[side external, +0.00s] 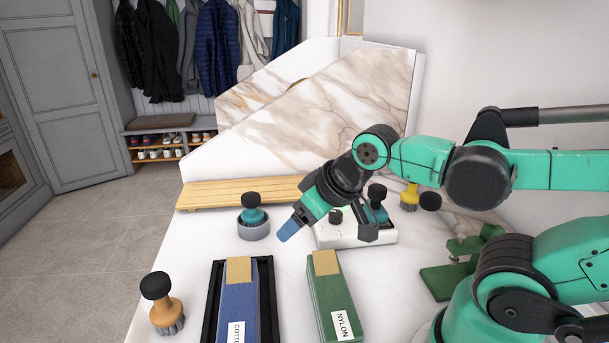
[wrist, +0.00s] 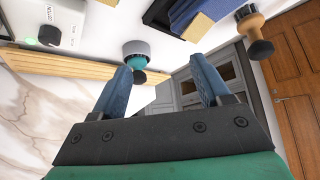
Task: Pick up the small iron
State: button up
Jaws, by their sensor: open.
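Two teal pieces with black knobs could be the small iron; I cannot tell which. One (side external: 376,213) is on a white unit with a dial (side external: 345,238), partly behind my arm. The other (side external: 252,215) stands upright in or on a round grey piece (side external: 254,231), and also shows in the wrist view (wrist: 136,62). My gripper (side external: 288,231) is open and empty, tilted down to the left above the bench, between the grey piece and the white unit. In the wrist view both blue fingers of my gripper (wrist: 161,66) are spread apart with nothing between them.
A blue block (side external: 238,300) lies in a black tray (side external: 213,300), with a green block labelled NYLON (side external: 330,300) beside it. A wooden-bodied brush (side external: 166,313) stands at front left. A slatted wooden board (side external: 225,192) lies behind. A yellow brush (side external: 410,195) and green stand (side external: 445,280) are right.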

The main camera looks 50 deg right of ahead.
jog(key=shift+o, duration=1.3)
